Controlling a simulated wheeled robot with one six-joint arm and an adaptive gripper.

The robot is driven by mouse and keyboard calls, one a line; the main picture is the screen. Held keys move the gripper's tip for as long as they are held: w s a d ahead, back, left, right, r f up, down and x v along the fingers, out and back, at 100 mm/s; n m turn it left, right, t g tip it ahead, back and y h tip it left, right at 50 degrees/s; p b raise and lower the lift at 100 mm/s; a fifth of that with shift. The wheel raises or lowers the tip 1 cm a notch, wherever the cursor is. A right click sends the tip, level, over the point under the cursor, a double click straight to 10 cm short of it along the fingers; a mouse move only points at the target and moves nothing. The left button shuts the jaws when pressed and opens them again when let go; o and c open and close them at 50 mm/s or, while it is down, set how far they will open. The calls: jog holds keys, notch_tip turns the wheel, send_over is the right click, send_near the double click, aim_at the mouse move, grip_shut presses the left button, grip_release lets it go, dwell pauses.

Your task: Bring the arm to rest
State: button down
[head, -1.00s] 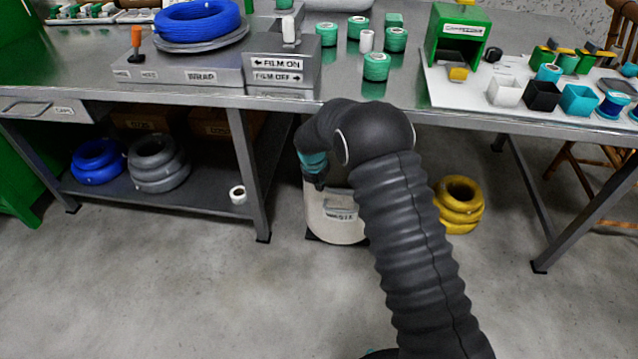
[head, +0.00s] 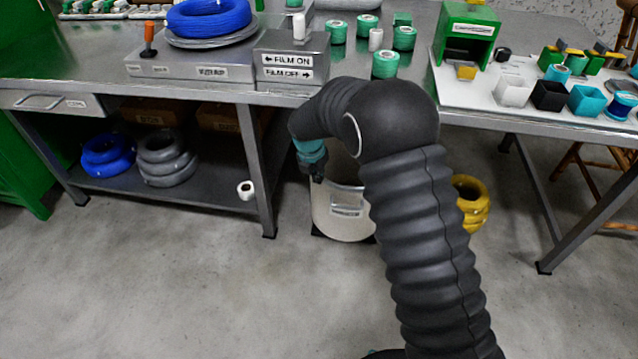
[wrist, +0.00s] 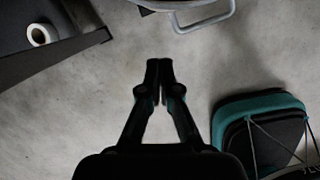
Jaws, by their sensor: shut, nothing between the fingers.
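My arm, in a black ribbed sleeve, rises in front of the bench in the head view and bends over at the top. My gripper (wrist: 160,75) points down over the concrete floor in the wrist view, its fingers together and nothing between them. In the head view the gripper end (head: 315,170) hangs near the pale bin, mostly hidden behind the arm. The blue cable coil (head: 208,18) lies on a grey disc on the wrapping machine at the back left.
A pale bin (head: 340,215) stands on the floor below the gripper. The steel bench (head: 60,70) runs behind, with a lower shelf (head: 190,195) holding coils and a white roll (head: 246,190). Yellow coils (head: 475,205) lie right of my arm. The front floor is clear.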

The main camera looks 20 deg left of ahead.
jog(key=shift+v, duration=1.25)
jog(key=s+d+f+m+g, duration=0.1)
jog(key=s+d+f+m, duration=0.3)
jog(key=m, duration=0.5)
jog(key=s+d+r+m+t, duration=0.2)
jog(key=s+d+r+m, duration=1)
jog(key=d, duration=0.5)
jog(key=s+d+r+m+t, duration=0.1)
jog(key=s+d+r+m, duration=1.2)
jog(key=s+d+r, duration=0.2)
jog(key=shift+d+r+t+y, duration=0.35)
jog(key=shift+d+r, duration=0.25)
jog(key=shift+d, duration=0.4)
